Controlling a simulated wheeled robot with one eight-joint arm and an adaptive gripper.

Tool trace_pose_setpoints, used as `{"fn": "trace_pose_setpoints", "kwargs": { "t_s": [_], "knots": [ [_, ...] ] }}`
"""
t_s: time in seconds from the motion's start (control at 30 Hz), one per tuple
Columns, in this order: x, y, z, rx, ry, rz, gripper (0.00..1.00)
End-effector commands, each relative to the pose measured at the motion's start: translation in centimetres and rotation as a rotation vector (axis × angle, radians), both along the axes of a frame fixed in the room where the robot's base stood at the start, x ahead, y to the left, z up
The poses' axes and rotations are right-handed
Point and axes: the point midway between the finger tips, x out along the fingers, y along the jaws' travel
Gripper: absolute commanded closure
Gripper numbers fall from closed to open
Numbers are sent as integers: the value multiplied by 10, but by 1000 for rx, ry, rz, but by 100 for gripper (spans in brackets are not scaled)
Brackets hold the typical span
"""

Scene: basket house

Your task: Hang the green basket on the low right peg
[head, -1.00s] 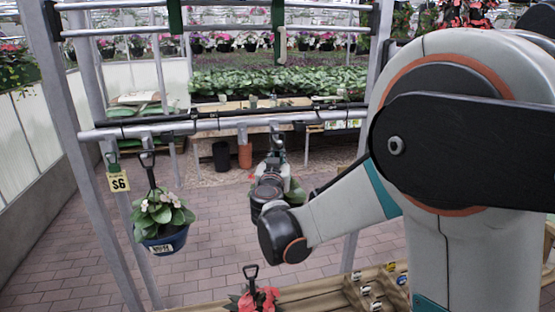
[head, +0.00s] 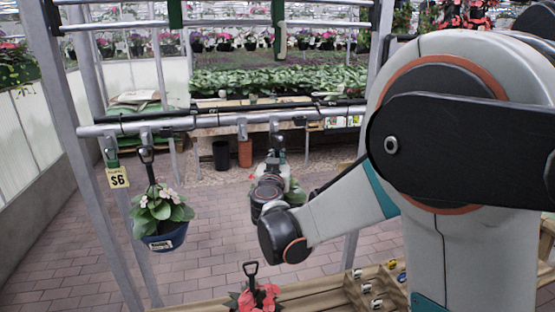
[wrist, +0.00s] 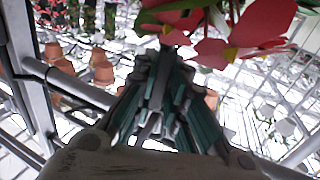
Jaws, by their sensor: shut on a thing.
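In the head view my gripper (head: 276,146) is by the low rail (head: 215,122), towards its right part, mostly hidden behind my wrist. Green leaves (head: 296,193) of the held basket show to the right of my wrist. Its pot is hidden, so I cannot see its colour. In the wrist view the green fingers of my gripper (wrist: 162,78) are closed together. Red petals and green leaves (wrist: 205,38) of a plant show just beyond them. I cannot tell whether the handle touches a peg; the low right peg is not clear behind my gripper.
A blue basket (head: 166,239) with white flowers hangs at the rail's left, beside a yellow price tag (head: 117,178). A red-flowered plant (head: 256,297) with an upright black handle stands at the front. A wooden tray (head: 375,290) is at lower right. Upright posts flank the rail.

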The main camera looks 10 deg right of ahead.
Motion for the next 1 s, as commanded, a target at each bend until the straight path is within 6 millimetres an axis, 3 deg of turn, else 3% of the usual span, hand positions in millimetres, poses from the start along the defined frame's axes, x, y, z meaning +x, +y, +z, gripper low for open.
{"fn": "trace_pose_setpoints", "kwargs": {
  "t_s": [0.03, 0.07, 0.1, 0.17, 0.57, 1.0],
  "knots": [
    [0, 0, 1, -1, -1, 0, 100],
    [0, 0, 1, -1, -1, 0, 83],
    [0, 0, 1, -1, -1, 0, 74],
    [0, 0, 1, -1, -1, 0, 64],
    [-3, 1, 0, 1, 0, 1, 64],
    [-61, 23, 0, -1, 0, 2, 64]
  ]
}}
